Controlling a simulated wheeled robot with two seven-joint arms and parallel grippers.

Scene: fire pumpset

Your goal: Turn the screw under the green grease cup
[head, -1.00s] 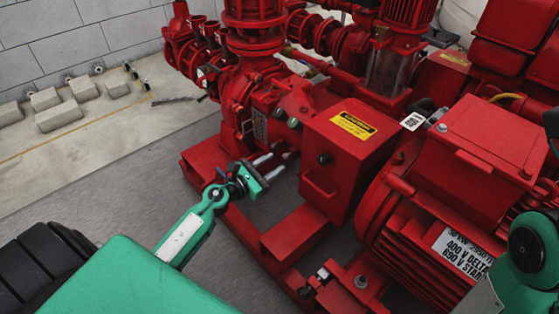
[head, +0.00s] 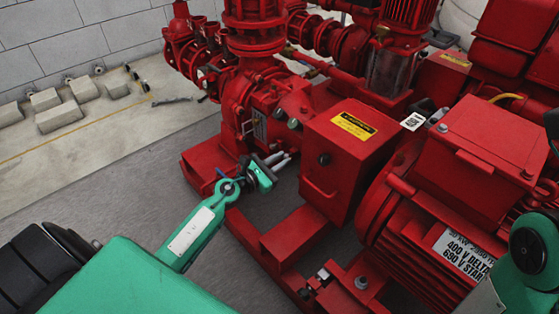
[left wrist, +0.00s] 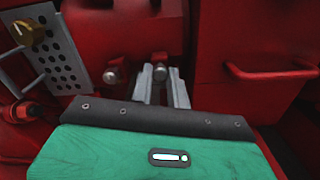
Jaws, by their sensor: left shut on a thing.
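My left gripper (head: 281,160) reaches in from the left to the side of the red pump housing. In the left wrist view, its two grey fingers (left wrist: 162,88) are closed around a small silver screw (left wrist: 160,72), which shows between their tips. A second silver screw (left wrist: 111,78) sits to the left, apart from the fingers. Two small greyish round caps (head: 293,124) show on the housing above the gripper in the head view. I cannot tell whether one is the green grease cup. My right gripper is out of view.
A red box with a yellow label (head: 353,126) and a handle stands just right of the gripper. A red base frame (head: 297,232) runs below. A perforated metal guard (left wrist: 62,58) and a brass knob (left wrist: 30,33) are at left in the wrist view. Open floor lies left.

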